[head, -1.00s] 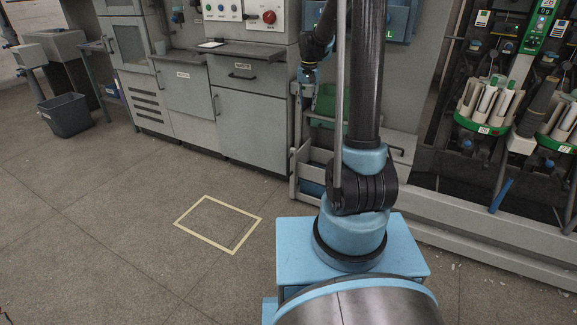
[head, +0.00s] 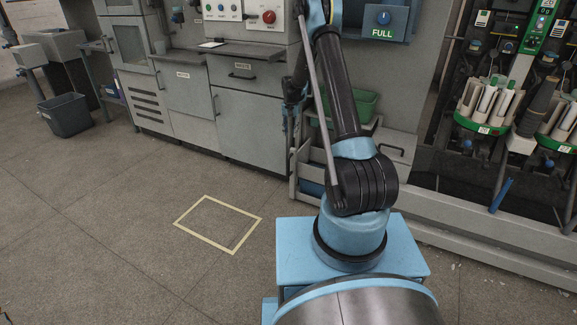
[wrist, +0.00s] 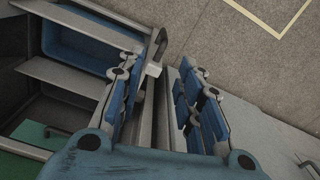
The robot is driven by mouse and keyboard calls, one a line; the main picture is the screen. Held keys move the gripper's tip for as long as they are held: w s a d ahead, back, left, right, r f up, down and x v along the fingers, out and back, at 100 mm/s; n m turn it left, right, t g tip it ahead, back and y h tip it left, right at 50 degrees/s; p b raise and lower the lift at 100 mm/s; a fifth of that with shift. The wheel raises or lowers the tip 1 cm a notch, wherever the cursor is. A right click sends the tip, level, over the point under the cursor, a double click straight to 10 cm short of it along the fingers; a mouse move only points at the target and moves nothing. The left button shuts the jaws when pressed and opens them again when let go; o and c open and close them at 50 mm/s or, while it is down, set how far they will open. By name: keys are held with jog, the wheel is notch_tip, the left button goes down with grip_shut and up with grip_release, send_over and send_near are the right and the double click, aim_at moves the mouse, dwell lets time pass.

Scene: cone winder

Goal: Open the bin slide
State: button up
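The bin slide (head: 309,188) is a low grey frame at the foot of the machine, partly hidden behind my arm. It holds a green bin (head: 362,104) above and a blue bin (head: 313,188) below. In the wrist view its grey shelves and the blue bin (wrist: 84,56) lie left of my gripper. A dark curved handle (wrist: 158,45) stands just beyond the left fingertip. My gripper (wrist: 160,80) is open and empty, with its fingers either side of a grey upright edge.
Grey cabinets (head: 245,125) stand close to the left of the slide. A blue box with a knob and a FULL label (head: 383,24) is above it. Yarn spindles (head: 490,100) are at the right. The floor in front, with a yellow taped rectangle (head: 205,199), is clear.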

jog(key=f, duration=0.7)
jog(key=w+f, duration=0.1)
jog(key=f, duration=0.6)
jog(key=a+f, duration=0.1)
jog(key=f, duration=0.7)
jog(key=shift+w, duration=0.2)
jog(key=shift+r, duration=0.1)
grip_shut()
